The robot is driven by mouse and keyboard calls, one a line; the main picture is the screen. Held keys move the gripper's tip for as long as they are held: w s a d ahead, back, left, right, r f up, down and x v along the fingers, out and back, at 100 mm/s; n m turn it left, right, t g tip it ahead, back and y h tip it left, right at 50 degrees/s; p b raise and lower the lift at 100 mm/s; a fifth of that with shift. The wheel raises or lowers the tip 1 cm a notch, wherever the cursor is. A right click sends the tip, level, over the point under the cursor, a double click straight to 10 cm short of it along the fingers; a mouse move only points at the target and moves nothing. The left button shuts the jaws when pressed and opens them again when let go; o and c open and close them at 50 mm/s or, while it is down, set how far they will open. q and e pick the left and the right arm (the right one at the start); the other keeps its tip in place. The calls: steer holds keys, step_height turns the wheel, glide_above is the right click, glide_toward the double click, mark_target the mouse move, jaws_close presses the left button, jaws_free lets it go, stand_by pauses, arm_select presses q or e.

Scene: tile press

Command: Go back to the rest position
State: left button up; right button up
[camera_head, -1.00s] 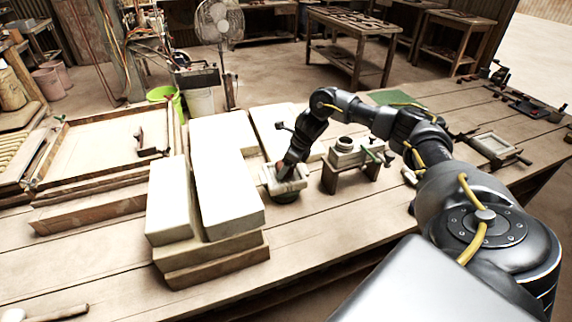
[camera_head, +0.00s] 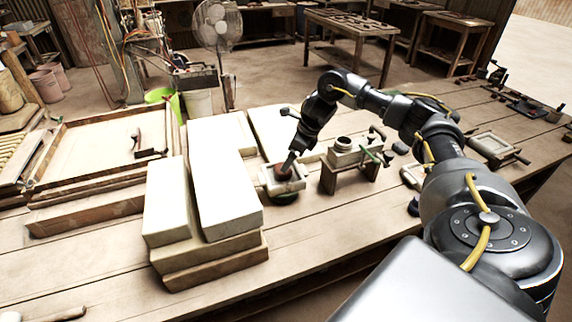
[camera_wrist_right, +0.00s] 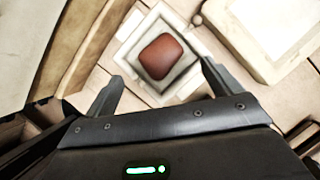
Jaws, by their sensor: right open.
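My right gripper (camera_head: 291,163) is open and empty, pointing down above the pale square mould (camera_head: 268,184). A reddish-brown clay lump (camera_wrist_right: 160,56) lies inside the mould's square recess. In the right wrist view my right gripper (camera_wrist_right: 161,74) has its two fingers spread wide, one each side of the lump in the picture, with nothing between them. The mould sits on a dark round base (camera_head: 285,198) on the wooden table. My left gripper is in neither view.
Large pale blocks (camera_head: 222,180) stand just left of the mould. A small press on a wooden stand (camera_head: 345,158) is close to its right. A metal frame with a handle (camera_head: 492,146) lies farther right. The table front (camera_head: 310,240) is clear.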

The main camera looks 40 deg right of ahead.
steer(key=v, duration=0.5)
steer(key=shift+s+r, duration=0.1)
steer(key=shift+r, duration=0.1)
